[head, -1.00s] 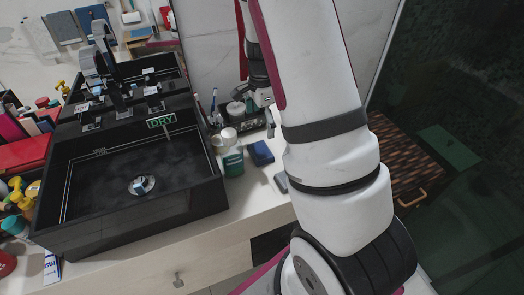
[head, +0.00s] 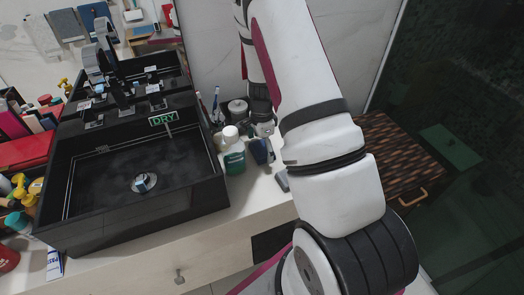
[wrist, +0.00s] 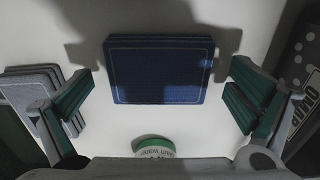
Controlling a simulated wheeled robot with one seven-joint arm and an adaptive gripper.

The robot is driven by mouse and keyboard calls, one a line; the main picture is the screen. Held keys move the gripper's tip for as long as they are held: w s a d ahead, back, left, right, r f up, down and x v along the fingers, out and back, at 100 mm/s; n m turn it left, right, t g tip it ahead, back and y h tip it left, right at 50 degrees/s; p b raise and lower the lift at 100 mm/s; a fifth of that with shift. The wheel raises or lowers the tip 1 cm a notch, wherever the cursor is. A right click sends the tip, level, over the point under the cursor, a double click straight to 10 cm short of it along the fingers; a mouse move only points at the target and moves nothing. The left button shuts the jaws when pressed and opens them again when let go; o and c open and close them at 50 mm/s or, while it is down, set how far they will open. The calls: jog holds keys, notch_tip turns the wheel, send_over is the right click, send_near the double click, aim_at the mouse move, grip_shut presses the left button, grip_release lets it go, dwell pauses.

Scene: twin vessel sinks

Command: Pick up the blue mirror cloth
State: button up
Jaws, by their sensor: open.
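The blue mirror cloth (head: 261,152) lies folded on the white counter, right of the black sink, in the head view. In the wrist view the cloth (wrist: 157,78) is a dark blue stacked rectangle with a thin pale border line, lying centrally between the fingers. My gripper (wrist: 158,98) is open, with a green-padded finger on each side of the cloth, apart from it and holding nothing. In the head view my gripper (head: 264,131) is at the cloth's far end, and my arm partly hides it.
A grey folded item (wrist: 33,92) lies beside the left finger in the wrist view. A dark lettered object (wrist: 302,75) is at the right. The black sink (head: 135,215) has a raised rim.

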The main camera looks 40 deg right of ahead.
aim_at(262, 149)
jog(key=c, duration=1.2)
jog(key=shift+r, duration=0.15)
jog(key=shift+r, duration=0.25)
jog(key=r, duration=0.3)
jog(key=shift+s+a, duration=0.1)
jog(key=shift+s, duration=0.1)
jog(key=s+a, duration=0.2)
jog(key=s, duration=0.2)
jog(key=s+a, duration=0.2)
jog(key=s, duration=0.3)
jog(key=s+a+r+b, duration=0.1)
jog(key=s+a, duration=0.1)
jog(key=s, duration=0.3)
jog(key=shift+s+a+r, duration=0.1)
jog(key=shift+a, duration=0.05)
